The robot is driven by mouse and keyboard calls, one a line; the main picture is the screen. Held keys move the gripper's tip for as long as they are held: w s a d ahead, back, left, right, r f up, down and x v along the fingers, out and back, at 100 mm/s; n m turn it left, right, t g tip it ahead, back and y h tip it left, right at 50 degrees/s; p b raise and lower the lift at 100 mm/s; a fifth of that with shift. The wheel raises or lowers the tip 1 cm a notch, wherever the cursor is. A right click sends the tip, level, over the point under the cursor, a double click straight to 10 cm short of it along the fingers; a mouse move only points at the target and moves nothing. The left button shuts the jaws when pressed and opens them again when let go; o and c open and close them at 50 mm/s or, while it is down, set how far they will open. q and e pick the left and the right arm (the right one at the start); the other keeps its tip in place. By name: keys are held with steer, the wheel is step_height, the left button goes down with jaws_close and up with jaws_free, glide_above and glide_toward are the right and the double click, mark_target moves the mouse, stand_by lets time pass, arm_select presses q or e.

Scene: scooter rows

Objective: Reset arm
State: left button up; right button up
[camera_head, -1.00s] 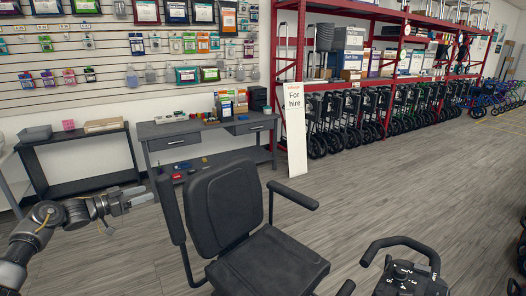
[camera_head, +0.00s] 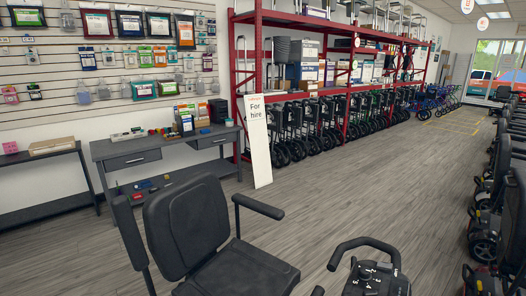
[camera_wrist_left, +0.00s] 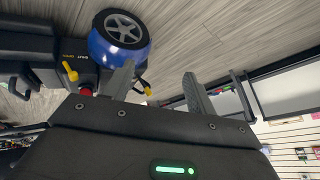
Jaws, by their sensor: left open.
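My left gripper (camera_wrist_left: 160,70) shows in the left wrist view with its two grey fingers apart and nothing between them. Beyond the fingers is part of a scooter, with a blue wheel (camera_wrist_left: 116,42) and dark bodywork (camera_wrist_left: 45,45). The left finger overlaps the blue wheel in the picture; I cannot tell how near it is. My left arm is out of the head view. My right gripper is in neither view.
A scooter's black seat (camera_head: 190,225) and tiller (camera_head: 372,268) stand close in front. A dark desk (camera_head: 165,150) and a "For hire" sign (camera_head: 259,155) are behind. Parked scooters (camera_head: 490,225) line the right edge. The grey floor (camera_head: 370,185) between is clear.

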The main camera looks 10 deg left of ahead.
arm_select(q)
steer(key=s+d+f+g, duration=0.2)
steer(key=s+d+f, duration=0.2)
steer(key=s+d, duration=0.4)
steer(key=s+d+f+g+h, duration=0.1)
steer(key=s+d+f+g, duration=0.1)
steer(key=s+d+f, duration=0.3)
steer(key=s+d+f+g+h, duration=0.1)
steer(key=s+d+f, duration=0.3)
steer(key=s+d, duration=0.8)
steer(key=s, duration=0.9)
steer(key=shift+s+d+f+n+g, duration=0.2)
steer(key=shift+d+f+n+g, duration=0.1)
steer(key=shift+d+g, duration=0.1)
